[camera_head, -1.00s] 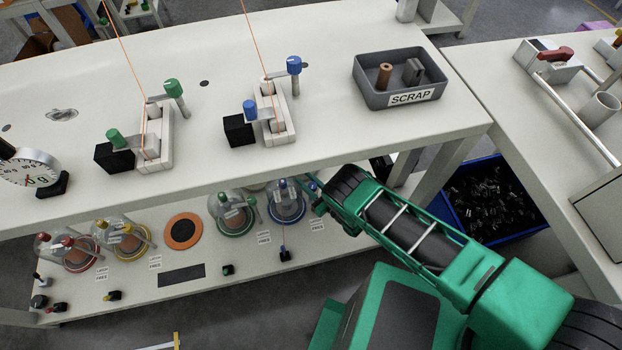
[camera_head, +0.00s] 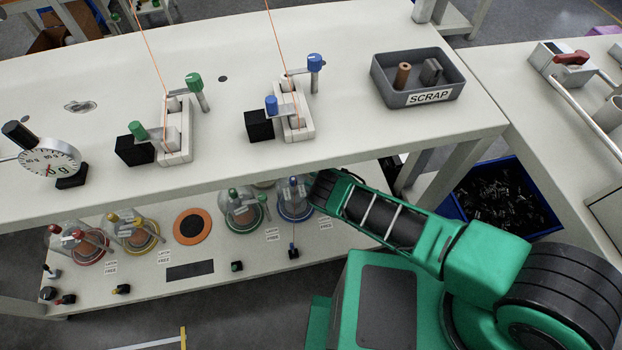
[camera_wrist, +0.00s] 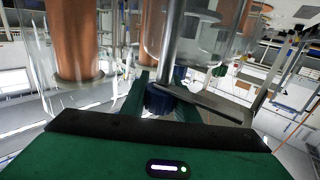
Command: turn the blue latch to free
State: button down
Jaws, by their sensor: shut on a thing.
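The blue-ringed glass dome (camera_head: 296,203) stands on the lower shelf, with LATCH and FREE labels beside it. In the wrist view, a blue latch knob (camera_wrist: 160,98) sits between the green fingers of my gripper (camera_wrist: 158,100), which is shut on it. A metal rod and a flat lever show right by the knob, below clear glass. In the head view my wrist reaches in beside this dome, under the table edge. My fingertips are hidden there, and the latch's exact angle cannot be told.
Similar domes with green (camera_head: 240,210), yellow (camera_head: 133,236) and red (camera_head: 78,246) fittings stand to the left. The upper table's front edge (camera_head: 250,172) hangs above my wrist. A grey SCRAP tray (camera_head: 384,88) is on top; a blue bin (camera_head: 540,220) stands right.

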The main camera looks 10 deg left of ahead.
jog(key=shift+s+a+f, duration=0.1)
jog(key=shift+a, duration=0.1)
jog(key=c, duration=1.4)
grip_release()
jog(key=shift+d, duration=0.1)
jog(key=shift+d, duration=0.1)
